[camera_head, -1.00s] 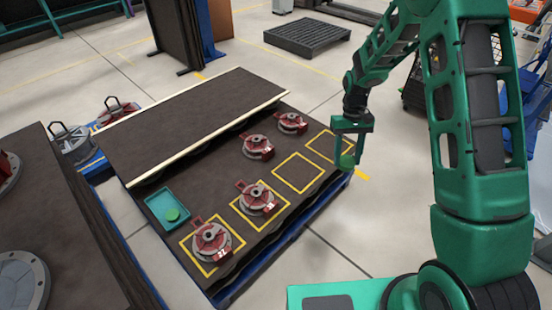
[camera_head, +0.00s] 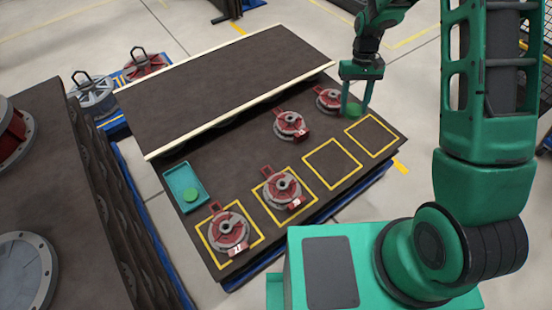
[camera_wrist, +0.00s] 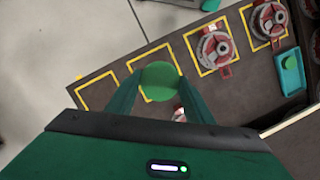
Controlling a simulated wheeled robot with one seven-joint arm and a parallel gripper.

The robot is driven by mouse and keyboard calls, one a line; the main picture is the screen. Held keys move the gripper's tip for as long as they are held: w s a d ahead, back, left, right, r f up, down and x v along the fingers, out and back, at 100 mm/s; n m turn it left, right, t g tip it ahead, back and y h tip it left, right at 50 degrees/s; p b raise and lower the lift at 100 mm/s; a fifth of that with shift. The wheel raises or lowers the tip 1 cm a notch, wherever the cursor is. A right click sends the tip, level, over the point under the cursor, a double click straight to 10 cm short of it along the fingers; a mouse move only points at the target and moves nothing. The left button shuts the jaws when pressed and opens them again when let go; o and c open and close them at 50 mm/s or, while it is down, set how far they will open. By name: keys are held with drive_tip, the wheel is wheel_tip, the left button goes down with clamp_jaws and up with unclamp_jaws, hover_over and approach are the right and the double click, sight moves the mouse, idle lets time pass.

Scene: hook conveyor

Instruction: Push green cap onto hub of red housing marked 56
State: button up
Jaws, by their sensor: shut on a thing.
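My gripper (camera_head: 357,102) is shut on a green cap (camera_head: 352,110), near the right end of the dark table. In the wrist view the round cap (camera_wrist: 160,82) sits between the fingertips. A red housing (camera_head: 327,101) with a grey hub is just left of the gripper, partly hidden by it. Another red housing (camera_head: 290,124) stands further left. Two more red housings, one in the middle (camera_head: 283,188) and one front left (camera_head: 229,229), stand in yellow squares. Their white labels are too small to read surely, so I cannot tell which is 56.
A teal tray (camera_head: 176,174) with another green cap (camera_head: 191,194) lies at the table's left. Two yellow squares (camera_head: 332,165) at the right are empty. A raised dark panel (camera_head: 225,85) with a pale edge runs behind the housings. A dark bench with grey parts stands at left.

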drive_tip(key=shift+w+d, duration=0.2)
drive_tip(key=shift+d, duration=0.05)
drive_tip(key=s+a+f+m+y, duration=0.2)
drive_tip(key=s+a+f+m, duration=0.2)
drive_tip(key=a+f+m, duration=0.5)
drive_tip(key=m+t+y, duration=0.1)
drive_tip(key=m+t, duration=0.2)
drive_tip(key=m, duration=0.5)
hover_over(282, 183)
wheel_tip(282, 183, down, 8)
drive_tip(key=f, duration=0.1)
drive_tip(key=shift+s+d+f, duration=0.1)
drive_tip(key=shift+d+f, duration=0.1)
drive_tip(key=shift+f, duration=2.15)
drive_tip(key=shift+d+f, duration=0.2)
drive_tip(key=shift+f, duration=2.1)
